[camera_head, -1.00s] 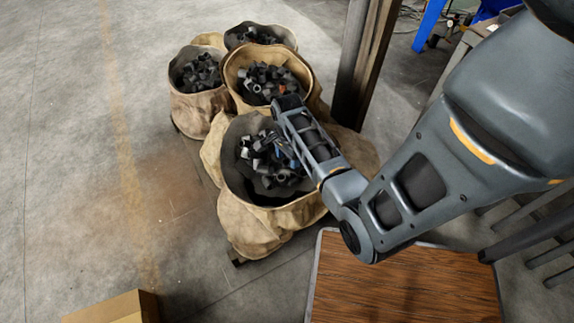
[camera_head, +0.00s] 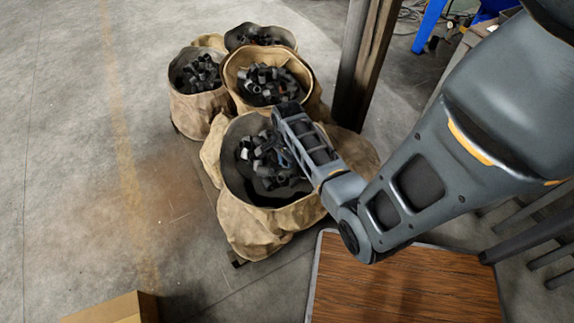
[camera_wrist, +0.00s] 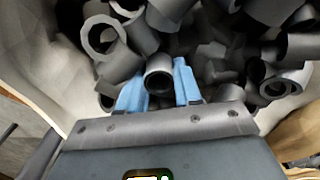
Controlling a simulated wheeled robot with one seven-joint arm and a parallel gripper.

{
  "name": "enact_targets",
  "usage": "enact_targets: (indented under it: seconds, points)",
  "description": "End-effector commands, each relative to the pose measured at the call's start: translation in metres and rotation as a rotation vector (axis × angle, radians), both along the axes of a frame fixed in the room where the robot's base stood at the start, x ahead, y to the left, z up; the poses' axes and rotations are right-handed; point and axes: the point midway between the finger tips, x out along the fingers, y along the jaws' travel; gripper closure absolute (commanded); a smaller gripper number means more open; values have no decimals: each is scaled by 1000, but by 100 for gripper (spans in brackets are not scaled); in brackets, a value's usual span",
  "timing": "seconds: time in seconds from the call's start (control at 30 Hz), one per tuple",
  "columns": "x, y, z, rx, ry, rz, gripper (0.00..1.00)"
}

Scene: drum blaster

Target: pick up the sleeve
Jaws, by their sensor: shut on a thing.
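My gripper (camera_wrist: 158,88) reaches into the nearest open sack (camera_head: 232,178), which holds a pile of dark grey sleeves. In the wrist view its two blue fingers are shut on a sleeve (camera_wrist: 159,68), a short hollow grey tube whose round open end faces the camera. More sleeves (camera_wrist: 103,37) lie close around and behind the fingers, some touching or overlapping in the picture. I cannot tell whether the held sleeve is clear of the pile.
Several other sacks of dark parts (camera_head: 234,75) stand behind the nearest one. A dark post (camera_head: 362,65) rises behind at the right. A wood-topped surface (camera_head: 400,287) is at the front, and a cardboard box (camera_head: 112,308) is at lower left. The floor at left is clear.

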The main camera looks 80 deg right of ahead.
Motion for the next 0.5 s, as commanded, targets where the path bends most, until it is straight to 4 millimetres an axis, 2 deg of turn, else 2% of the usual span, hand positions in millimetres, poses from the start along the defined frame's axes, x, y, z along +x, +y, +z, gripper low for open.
enact_targets:
  seconds: [0.1,0.37,0.5]
  points:
    - [0,0,0,0,0,0,100]
    - [0,0,1,0,0,0,100]
    - [0,0,9,-1,-1,0,100]
